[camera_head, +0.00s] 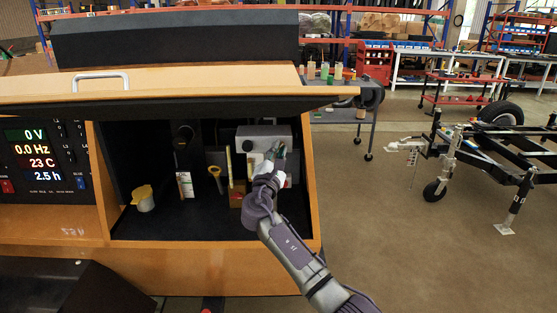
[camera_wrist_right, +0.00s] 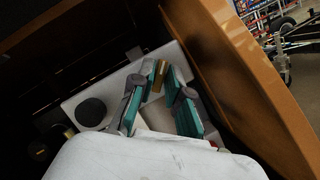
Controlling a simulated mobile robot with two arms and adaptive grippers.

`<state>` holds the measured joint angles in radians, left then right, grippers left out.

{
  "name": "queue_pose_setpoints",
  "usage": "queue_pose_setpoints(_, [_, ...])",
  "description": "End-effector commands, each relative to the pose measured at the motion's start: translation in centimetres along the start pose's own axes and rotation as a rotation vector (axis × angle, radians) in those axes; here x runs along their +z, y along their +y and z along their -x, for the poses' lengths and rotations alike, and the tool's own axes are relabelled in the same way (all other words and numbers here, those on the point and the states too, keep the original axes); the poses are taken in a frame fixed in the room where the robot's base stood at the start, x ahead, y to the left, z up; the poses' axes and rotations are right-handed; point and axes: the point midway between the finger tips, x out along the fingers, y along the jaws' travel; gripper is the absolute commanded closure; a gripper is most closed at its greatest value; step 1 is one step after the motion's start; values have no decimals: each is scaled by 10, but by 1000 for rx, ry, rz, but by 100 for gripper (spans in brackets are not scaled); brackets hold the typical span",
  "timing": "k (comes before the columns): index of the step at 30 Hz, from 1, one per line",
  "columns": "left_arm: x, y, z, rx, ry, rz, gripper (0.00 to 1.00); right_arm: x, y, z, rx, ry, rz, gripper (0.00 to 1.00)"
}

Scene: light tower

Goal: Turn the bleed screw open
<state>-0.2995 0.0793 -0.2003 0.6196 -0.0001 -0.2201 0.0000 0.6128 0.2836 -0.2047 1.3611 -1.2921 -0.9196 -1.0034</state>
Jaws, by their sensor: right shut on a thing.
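In the head view, my right gripper (camera_head: 276,153) reaches into the open compartment, against the front of a grey box-shaped unit (camera_head: 250,135). In the right wrist view, the teal-padded fingers (camera_wrist_right: 166,78) are closed about a small brass-coloured part, apparently the bleed screw (camera_wrist_right: 159,84), at the light grey unit (camera_wrist_right: 88,92). The fingers partly hide the screw, so its turn angle cannot be told. A round black cap (camera_wrist_right: 91,112) is on the unit beside the fingers. My left gripper is out of view.
The compartment's wooden right wall (camera_head: 308,185) stands close beside my right arm, under the raised lid (camera_head: 200,88). A yellow-lidded cup (camera_head: 143,199), a white-labelled bottle (camera_head: 186,185) and a yellow-ringed dipstick (camera_head: 215,172) are to the left.

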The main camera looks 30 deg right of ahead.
Motion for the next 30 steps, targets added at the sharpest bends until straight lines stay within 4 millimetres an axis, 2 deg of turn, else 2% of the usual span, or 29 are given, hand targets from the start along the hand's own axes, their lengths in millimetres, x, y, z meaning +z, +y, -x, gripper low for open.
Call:
queue_pose_setpoints(3, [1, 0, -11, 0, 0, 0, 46, -1, 0, 0, -43, -1, -110, 100])
queue_pose_setpoints(12, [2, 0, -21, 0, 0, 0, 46, 1, 2, -1, -151, -1, -371, 100])
queue_pose_setpoints(21, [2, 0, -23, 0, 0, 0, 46, 3, 4, -2, -242, -2, -592, 100])
queue_pose_setpoints(30, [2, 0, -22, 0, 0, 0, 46, 4, 4, -2, -296, -3, -725, 100])
